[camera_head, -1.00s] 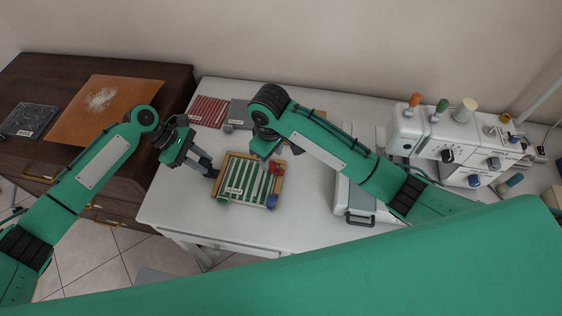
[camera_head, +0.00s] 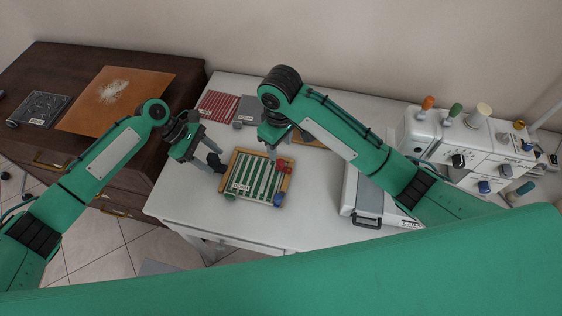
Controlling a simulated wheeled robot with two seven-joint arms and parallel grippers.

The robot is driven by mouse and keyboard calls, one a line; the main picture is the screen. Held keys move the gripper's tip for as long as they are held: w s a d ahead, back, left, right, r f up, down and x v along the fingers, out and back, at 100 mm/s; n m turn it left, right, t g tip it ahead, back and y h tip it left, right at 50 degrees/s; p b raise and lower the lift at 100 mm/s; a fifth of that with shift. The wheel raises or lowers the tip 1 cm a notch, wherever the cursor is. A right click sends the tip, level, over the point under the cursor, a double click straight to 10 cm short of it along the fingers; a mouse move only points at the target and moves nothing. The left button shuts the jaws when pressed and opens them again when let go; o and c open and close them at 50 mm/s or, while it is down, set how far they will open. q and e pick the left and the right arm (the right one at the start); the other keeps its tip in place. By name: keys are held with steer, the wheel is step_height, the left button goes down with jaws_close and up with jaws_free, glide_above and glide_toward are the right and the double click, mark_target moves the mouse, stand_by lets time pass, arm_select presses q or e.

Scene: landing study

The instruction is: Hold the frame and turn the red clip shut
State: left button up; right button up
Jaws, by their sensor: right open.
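The wooden frame (camera_head: 234,167) lies flat on the white table, with green-and-white striped material and a small label inside it. The red clip (camera_head: 284,165) sits at its far right corner; its exact turn is too small to tell. A blue clip (camera_head: 278,198) is at the near right corner and a green one (camera_head: 230,196) at the near left. My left gripper (camera_head: 214,157) is beside the frame's left edge; whether it touches or is closed is unclear. My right gripper (camera_head: 272,150) is open above the far edge, just left of the red clip, partly hidden by its wrist.
A red striped panel (camera_head: 217,106) and a grey panel (camera_head: 249,110) lie behind the frame. A white case (camera_head: 352,188) and a sewing machine (camera_head: 440,135) stand to the right. A brown cabinet (camera_head: 60,70) with an orange board (camera_head: 100,118) is left.

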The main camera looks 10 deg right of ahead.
arm_select(q)
steer(key=shift+r, duration=0.2)
steer(key=shift+w+a+r, duration=0.1)
steer(key=shift+a+r, duration=0.05)
steer(key=shift+r, duration=0.1)
steer(key=v, duration=1.1)
steer(key=shift+a, duration=0.2)
arm_select(e)
steer(key=shift+s, duration=0.1)
